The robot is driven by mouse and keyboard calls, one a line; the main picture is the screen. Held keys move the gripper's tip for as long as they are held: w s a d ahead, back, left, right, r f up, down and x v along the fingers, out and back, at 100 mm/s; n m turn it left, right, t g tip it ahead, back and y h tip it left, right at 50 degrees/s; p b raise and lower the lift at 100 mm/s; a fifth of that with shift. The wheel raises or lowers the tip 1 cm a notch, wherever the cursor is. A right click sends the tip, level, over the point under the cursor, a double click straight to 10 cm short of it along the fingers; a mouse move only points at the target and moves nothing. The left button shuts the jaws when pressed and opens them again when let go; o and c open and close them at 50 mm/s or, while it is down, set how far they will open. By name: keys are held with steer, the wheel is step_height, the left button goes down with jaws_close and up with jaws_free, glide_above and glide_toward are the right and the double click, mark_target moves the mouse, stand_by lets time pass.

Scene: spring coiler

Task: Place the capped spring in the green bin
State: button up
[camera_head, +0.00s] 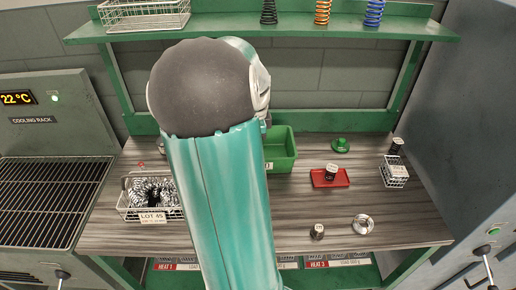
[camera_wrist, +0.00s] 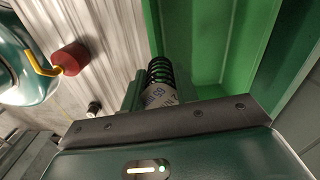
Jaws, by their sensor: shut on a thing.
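My gripper (camera_wrist: 158,92) shows in the wrist view, shut on a dark coiled spring (camera_wrist: 159,70). A pale cap or band with dark marks (camera_wrist: 158,95) sits at the spring's end nearer the gripper; the rest of that end is hidden by the gripper body. The green bin (camera_wrist: 285,50) fills the upper right of the wrist view, and the spring overlaps its left part in the picture. I cannot tell the spring's height over it. In the head view the green bin (camera_head: 282,150) stands on the bench, partly behind my arm, which hides my gripper and the spring.
A wire basket of springs (camera_head: 150,196) stands left on the bench. A red tray (camera_head: 330,178) holds a small dark item with a white top. A green knob-like object (camera_head: 341,145), a small wire rack (camera_head: 394,172) and a metal ring (camera_head: 363,224) stand to the right.

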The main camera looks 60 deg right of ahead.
steer(key=d+f, duration=0.2)
steer(key=w+d+f, duration=0.1)
steer(key=d+f, duration=0.1)
steer(key=w+d+f, duration=0.1)
steer(key=d+f, duration=0.2)
steer(key=shift+w, duration=0.15)
steer(key=shift+w+f, duration=0.1)
steer(key=shift+f, duration=1.5)
steer(key=shift+f, duration=0.1)
steer(key=o, duration=1)
steer(key=shift+o, duration=0.2)
